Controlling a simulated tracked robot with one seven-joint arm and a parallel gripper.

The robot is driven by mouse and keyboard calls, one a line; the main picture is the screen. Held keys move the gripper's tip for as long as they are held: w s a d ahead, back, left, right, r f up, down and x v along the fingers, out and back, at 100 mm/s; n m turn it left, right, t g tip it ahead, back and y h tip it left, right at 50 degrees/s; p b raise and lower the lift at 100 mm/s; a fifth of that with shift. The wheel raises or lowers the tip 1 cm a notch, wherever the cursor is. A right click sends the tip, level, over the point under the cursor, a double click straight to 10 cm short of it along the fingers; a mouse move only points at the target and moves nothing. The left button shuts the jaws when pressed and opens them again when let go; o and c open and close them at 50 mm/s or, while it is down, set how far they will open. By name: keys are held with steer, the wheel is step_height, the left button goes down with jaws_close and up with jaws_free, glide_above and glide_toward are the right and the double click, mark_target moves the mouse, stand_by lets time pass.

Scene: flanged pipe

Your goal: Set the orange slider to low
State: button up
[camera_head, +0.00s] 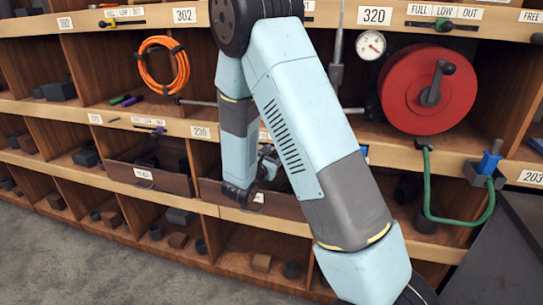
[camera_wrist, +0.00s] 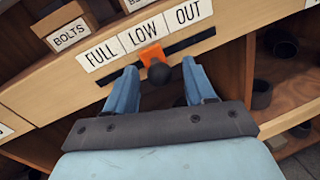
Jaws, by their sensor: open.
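The orange slider (camera_wrist: 152,55) shows in the wrist view on a dark slot in the wooden shelf edge, with a round black knob (camera_wrist: 160,73) sticking out from it. Above the slot are white labels FULL (camera_wrist: 102,53), LOW (camera_wrist: 145,36) and OUT (camera_wrist: 187,13). The orange piece stands below LOW, near the middle of the slot. My gripper (camera_wrist: 160,68) is open, with its two blue fingers on either side of the knob and a visible gap at each side. In the head view my arm hides the slider, and the fingertips cannot be made out.
A box marked BOLTS (camera_wrist: 68,36) stands above the slot at the left. The head view shows shelves with an orange cable coil (camera_head: 160,67), a red reel (camera_head: 428,90), a green hose (camera_head: 455,218) and another FULL/LOW/OUT slider (camera_head: 441,24) at the upper right.

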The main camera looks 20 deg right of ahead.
steer(key=shift+s+a, duration=0.1)
steer(key=v, duration=1.3)
steer(key=shift+s+a, duration=0.2)
steer(key=shift+d, duration=0.1)
steer(key=s+d+r+m+g+y, duration=0.1)
steer(key=s+d+r+m+g, duration=0.45)
steer(key=s+d+m, duration=0.2)
steer(key=s+d+r+m+g, duration=0.4)
steer(key=s+d+m+g, duration=0.2)
steer(key=d+m+g, duration=0.15)
steer(key=s+a+r+m+t+y, duration=0.4)
steer(key=s+r+m+t+y, duration=0.1)
steer(key=s+r+m+y, duration=0.5)
steer(key=shift+a+r+y, duration=0.25)
steer(key=shift+r+y, duration=0.05)
steer(key=shift+y, duration=0.3)
stand_by(0.8)
